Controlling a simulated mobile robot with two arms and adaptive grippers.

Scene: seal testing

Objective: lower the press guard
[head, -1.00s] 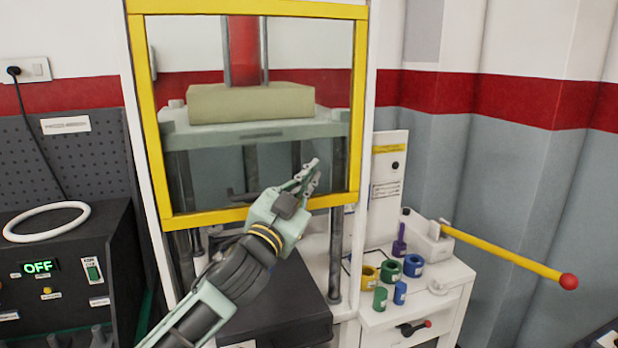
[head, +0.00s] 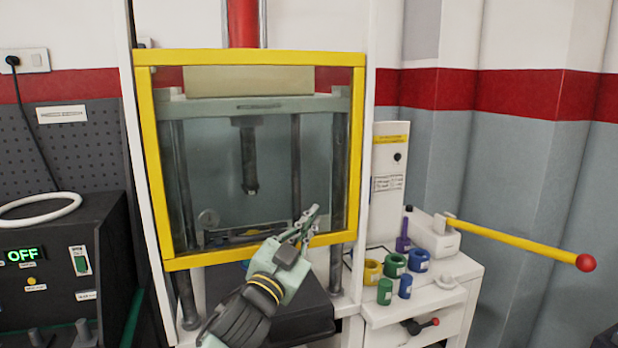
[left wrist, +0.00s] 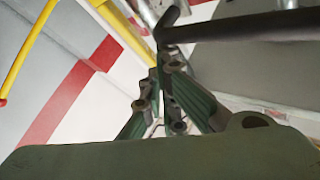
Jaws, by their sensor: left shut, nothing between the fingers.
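The press guard is a clear panel in a yellow frame (head: 143,165) on the front of the white press in the head view. Its lower bar is a little above the dark block (head: 310,318) at the press base, with a gap at the left. My left gripper (head: 311,216) is at the guard's lower right; its fingers are shut and empty, overlapping the lower bar. I cannot tell whether they touch it. In the left wrist view the closed fingers (left wrist: 163,72) are beside a dark rod (left wrist: 250,26). My right gripper is not in view.
A white cabinet at the right holds several coloured rings, such as a blue ring (head: 418,261). A yellow lever (head: 515,240) with a red knob sticks out to the right. A black control box (head: 60,285) reading OFF stands at the left.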

